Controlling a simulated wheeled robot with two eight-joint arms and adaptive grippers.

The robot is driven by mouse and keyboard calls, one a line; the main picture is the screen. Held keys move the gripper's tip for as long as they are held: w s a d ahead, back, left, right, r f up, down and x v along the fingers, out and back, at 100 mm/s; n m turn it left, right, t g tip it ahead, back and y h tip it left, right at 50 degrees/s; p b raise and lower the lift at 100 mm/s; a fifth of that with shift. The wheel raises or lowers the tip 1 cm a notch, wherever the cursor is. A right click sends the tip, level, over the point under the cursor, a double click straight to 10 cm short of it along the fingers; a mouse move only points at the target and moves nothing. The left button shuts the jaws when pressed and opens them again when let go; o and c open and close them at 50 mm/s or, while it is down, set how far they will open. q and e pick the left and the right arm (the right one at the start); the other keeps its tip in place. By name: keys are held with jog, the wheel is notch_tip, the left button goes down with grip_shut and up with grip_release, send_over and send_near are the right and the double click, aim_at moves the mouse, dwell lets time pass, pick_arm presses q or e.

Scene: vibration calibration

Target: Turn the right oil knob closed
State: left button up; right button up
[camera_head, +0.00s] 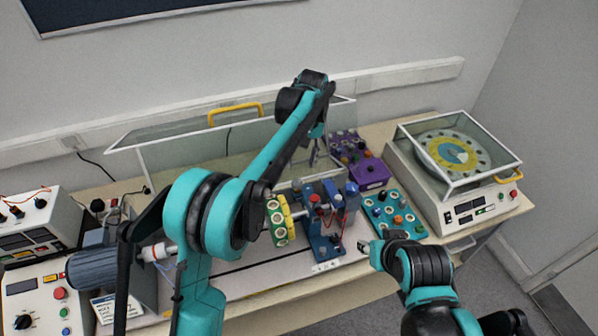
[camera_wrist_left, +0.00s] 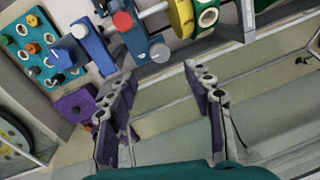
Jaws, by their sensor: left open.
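Blue bearing blocks (camera_head: 325,240) stand on the test rig, with a red knob (camera_head: 315,198) on the left one and a grey-blue knob (camera_head: 337,201) to its right. The wrist view shows the red knob (camera_wrist_left: 123,21) and a grey-tipped blue part (camera_wrist_left: 80,30) near the top. I cannot tell for sure which knob is the right oil knob. My left gripper (camera_head: 315,152) is open and empty, above and behind the blocks. Its spread fingers (camera_wrist_left: 160,88) touch no knob in the wrist view. My right arm is at the lower right; its jaw state is unclear.
A yellow-green disc (camera_head: 278,222) sits on the shaft left of the blocks. A teal panel (camera_head: 412,230) and a purple box (camera_head: 370,174) lie to the right. A raised clear guard with a yellow handle (camera_head: 235,113) stands behind. A covered turntable unit (camera_head: 440,190) is at the far right.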

pick_arm(q)
jog(key=r, duration=0.3)
jog(key=shift+d+r, duration=0.2)
jog(key=shift+r, duration=0.2)
jog(key=shift+a, duration=0.1)
